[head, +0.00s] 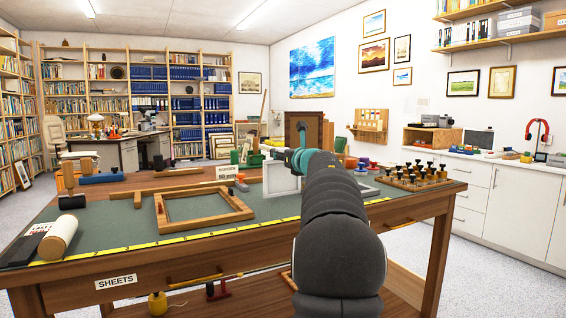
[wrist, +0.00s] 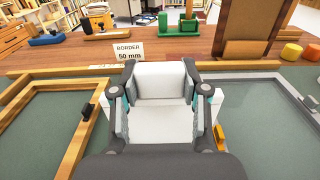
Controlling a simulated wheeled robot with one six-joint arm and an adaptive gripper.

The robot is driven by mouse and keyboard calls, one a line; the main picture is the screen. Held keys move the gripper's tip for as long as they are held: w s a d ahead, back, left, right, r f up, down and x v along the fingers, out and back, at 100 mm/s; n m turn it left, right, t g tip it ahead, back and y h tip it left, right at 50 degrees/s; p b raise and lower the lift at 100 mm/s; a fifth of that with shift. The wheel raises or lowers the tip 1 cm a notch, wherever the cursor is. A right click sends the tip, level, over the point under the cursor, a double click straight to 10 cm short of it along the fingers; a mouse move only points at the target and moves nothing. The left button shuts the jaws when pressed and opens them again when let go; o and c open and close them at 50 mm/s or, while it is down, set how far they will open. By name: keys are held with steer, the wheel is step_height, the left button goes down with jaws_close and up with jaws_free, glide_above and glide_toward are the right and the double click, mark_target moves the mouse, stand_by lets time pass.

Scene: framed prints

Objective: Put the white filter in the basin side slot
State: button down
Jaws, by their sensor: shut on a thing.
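My gripper (wrist: 160,72) is shut on a white block-like thing, which I take to be the white filter (wrist: 165,84). Its pale face spans the gap between the two fingers in the wrist view. More white surface shows below and at both sides of the fingers; I cannot tell whether it is the same piece. In the head view my arm covers most of the gripper, and a white upright piece (head: 283,180) shows just left of it, over the workbench (head: 215,243). I cannot make out a basin or a side slot in either view.
An empty wooden frame (head: 204,208) lies left of my arm. A white roll (head: 58,237) lies near the bench's left end. A rack of dark-knobbed pieces (head: 412,177) stands on the right. A "BORDER 50 mm" sign (wrist: 129,51) stands behind the gripper.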

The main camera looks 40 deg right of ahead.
steer(key=shift+f, duration=0.7)
steer(key=shift+f, duration=0.2)
steer(key=c, duration=0.6)
jaws_free()
steer(key=shift+r, duration=0.1)
